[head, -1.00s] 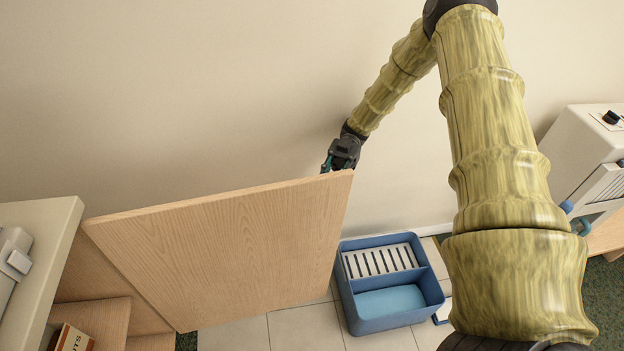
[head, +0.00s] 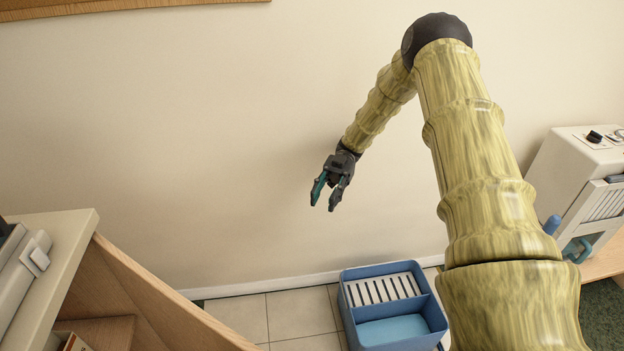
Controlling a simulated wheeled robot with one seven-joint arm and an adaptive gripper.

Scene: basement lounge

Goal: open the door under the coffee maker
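The wooden door (head: 165,295) stands partly open at the lower left. It hangs from the cabinet under the counter (head: 70,250), and its top edge slants down to the bottom edge of the picture. Its lower part and free end are partly out of view. A grey appliance (head: 25,275) on the counter is cut off by the left edge; I cannot tell whether it is the coffee maker. My gripper (head: 324,206) is open and empty, fingers pointing down, in front of the wall. It is right of the door and clearly apart from it.
A blue divided bin (head: 395,335) stands on the tiled floor below and right of my gripper. A white machine (head: 575,180) stands on a wooden surface at the right. The wall (head: 230,130) is close behind my gripper. Tiled floor (head: 290,312) is clear left of the bin.

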